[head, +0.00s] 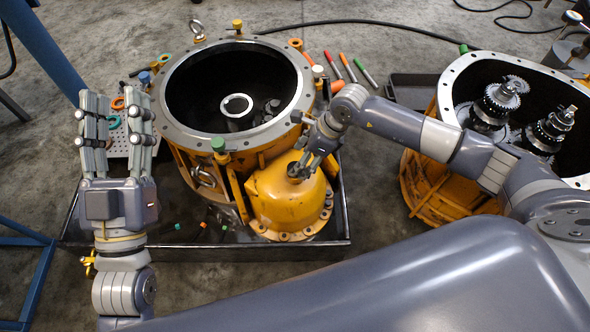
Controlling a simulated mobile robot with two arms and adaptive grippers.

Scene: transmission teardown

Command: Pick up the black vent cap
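A small dark round piece, which looks like the black vent cap (294,171), sits on top of the yellow domed housing (283,203). My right gripper (303,170) is right at it, with its fingers pointing down at the top of the dome. The fingers partly cover the piece, and I cannot tell whether they are closed on it. My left gripper (114,100) is at the left, its fingers pointing away and apart with nothing between them. It is well away from the dome.
The open yellow gear housing (160,110) stands behind the dome in a dark tray (250,252). A second housing (425,190) with gears stands right. Coloured-handled tools (347,67) lie behind. A perforated plate (120,143) lies near my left gripper.

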